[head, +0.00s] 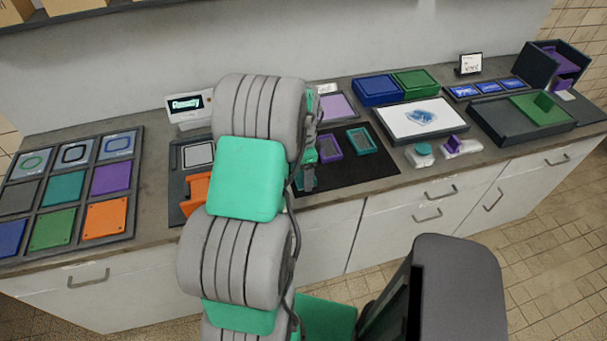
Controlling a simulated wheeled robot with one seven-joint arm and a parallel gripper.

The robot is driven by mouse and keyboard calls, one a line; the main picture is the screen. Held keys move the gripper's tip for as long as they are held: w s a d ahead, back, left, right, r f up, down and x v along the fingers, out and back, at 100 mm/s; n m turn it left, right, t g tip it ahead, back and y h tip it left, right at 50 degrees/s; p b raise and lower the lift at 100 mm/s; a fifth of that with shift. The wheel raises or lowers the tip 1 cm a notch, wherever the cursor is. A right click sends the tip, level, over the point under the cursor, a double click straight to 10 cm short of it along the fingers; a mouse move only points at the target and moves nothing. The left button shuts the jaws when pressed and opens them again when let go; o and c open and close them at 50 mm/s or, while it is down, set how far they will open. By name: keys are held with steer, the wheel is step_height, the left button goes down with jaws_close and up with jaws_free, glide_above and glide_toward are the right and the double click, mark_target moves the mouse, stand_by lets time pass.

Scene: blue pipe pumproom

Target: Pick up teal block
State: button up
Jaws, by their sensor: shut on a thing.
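My gripper (309,178) is at the left part of the black mat on the counter, partly hidden behind my arm. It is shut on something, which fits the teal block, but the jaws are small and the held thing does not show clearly. A small teal-green patch shows at the gripper, and I cannot tell whether it is the block or part of my arm. I cannot tell whether the held thing touches the mat.
A purple open frame (330,148) and a teal open frame (362,141) lie right of my gripper on the black mat (375,172). A tile tray (137,170) is at the left. A white-topped board (400,125) and a dark tray (490,118) are at the right.

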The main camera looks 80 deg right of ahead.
steer(key=c, duration=0.5)
steer(key=shift+d+r, duration=0.1)
steer(key=shift+r, duration=0.4)
steer(key=s+a+r, duration=0.1)
steer(key=r, duration=0.1)
steer(key=s+a+r+b, duration=0.1)
steer(key=r, duration=0.1)
steer(key=s+a+r+b, duration=0.1)
steer(key=r, duration=0.2)
steer(key=shift+a+r, duration=0.1)
steer(key=shift+a, duration=0.05)
steer(key=s+a+r+b, duration=0.2)
steer(key=s+a+r, duration=0.3)
steer(key=s+a, duration=0.1)
steer(key=shift+s+a+b, duration=0.25)
steer(key=shift+a+b, duration=0.05)
steer(key=shift+a, duration=0.3)
